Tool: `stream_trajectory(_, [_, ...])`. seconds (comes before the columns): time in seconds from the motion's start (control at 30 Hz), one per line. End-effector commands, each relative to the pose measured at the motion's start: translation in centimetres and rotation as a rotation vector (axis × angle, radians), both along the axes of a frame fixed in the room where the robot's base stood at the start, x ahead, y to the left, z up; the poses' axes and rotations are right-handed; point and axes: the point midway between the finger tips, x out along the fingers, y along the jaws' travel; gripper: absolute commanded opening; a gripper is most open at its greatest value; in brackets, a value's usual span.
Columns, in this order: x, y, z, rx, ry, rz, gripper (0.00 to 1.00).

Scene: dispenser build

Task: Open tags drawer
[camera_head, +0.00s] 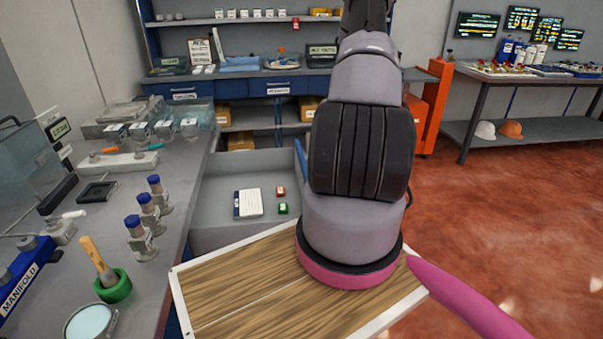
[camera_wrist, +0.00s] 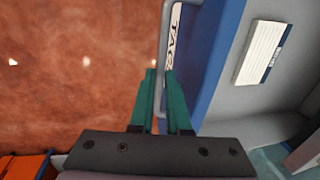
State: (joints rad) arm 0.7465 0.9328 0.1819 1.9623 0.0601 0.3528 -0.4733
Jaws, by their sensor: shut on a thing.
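The tags drawer (camera_head: 222,210) is pulled out from the left bench, and its grey inside is open to view. Its blue front (camera_wrist: 213,62) carries a white label (camera_wrist: 175,38) of which "TAG" can be read in the wrist view. The grey bar handle (camera_wrist: 163,25) runs along that front. My gripper (camera_wrist: 160,75) has its teal fingers on either side of the handle, shut on it. In the head view the gripper is hidden behind my arm, and a strip of the blue front (camera_head: 301,160) shows beside it.
A white card (camera_head: 248,204), a red box (camera_head: 280,191) and a green box (camera_head: 283,208) lie in the drawer. The left bench (camera_head: 180,225) holds blue-capped bottles and a green mortar (camera_head: 115,288). A shelved blue bench (camera_head: 330,72) stands behind. Red floor (camera_head: 490,210) is clear at right.

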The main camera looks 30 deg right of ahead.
Motion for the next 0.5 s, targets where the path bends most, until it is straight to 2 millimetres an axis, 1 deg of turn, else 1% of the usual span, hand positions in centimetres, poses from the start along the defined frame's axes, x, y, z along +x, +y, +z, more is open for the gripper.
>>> stream_trajectory(0.03, [-0.3,-0.9,0.0,-0.001,-0.001,-0.003,0.0])
stream_trajectory(0.2, [-1.0,-2.5,0.0,-0.001,-0.002,-0.001,0.0])
stream_trajectory(0.33, [-1.2,-3.0,0.0,0.0,0.0,0.0,0.0])
stream_trajectory(0.5, [-1.3,-3.3,0.0,0.0,0.0,0.0,0.0])
